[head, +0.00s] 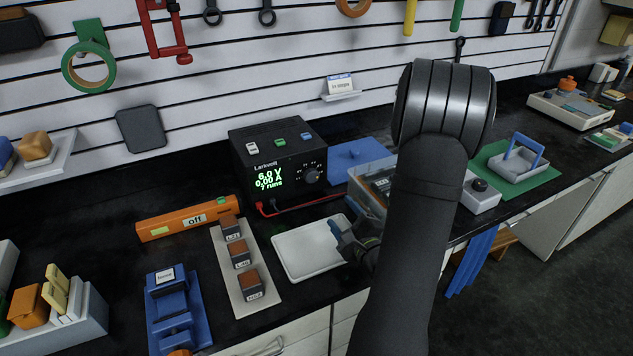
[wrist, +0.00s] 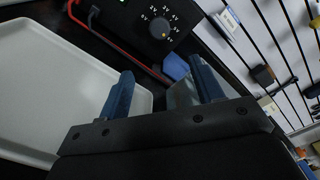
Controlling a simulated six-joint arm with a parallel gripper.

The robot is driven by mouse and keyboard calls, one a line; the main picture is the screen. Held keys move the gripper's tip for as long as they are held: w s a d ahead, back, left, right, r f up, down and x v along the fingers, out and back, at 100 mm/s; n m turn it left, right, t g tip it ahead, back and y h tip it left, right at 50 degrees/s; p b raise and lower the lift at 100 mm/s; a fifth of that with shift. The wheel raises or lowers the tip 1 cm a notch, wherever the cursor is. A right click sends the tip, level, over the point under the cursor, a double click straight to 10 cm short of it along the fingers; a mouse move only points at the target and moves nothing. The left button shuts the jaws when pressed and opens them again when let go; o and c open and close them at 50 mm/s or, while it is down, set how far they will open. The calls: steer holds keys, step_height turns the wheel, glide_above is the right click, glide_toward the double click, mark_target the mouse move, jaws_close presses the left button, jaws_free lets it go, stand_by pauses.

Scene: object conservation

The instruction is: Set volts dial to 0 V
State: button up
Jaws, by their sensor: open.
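The black power supply (head: 277,165) stands at the back of the bench. Its green display (head: 268,180) reads 6.0 V, 0.00 A, and a last line that looks like "7 runs". The round volts dial (head: 312,176) is on the right of its front face; in the wrist view the dial (wrist: 160,28) shows with white marks around it. My gripper (head: 350,240) is open and empty, low over the right side of the white tray, in front of the supply. In the wrist view its two blue fingers (wrist: 165,90) are apart, with the dial beyond them.
The white tray (head: 300,250) lies in front of the supply. Red and black leads (head: 300,206) run from the supply's front. A strip with brown-topped blocks (head: 240,255), an orange bar marked "off" (head: 187,218) and a blue fixture (head: 172,305) stand left. A clear bin (head: 368,185) stands right.

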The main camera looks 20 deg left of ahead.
mark_target(314, 178)
steer(key=x, duration=1.5)
steer(key=shift+a, duration=0.1)
steer(key=c, duration=1)
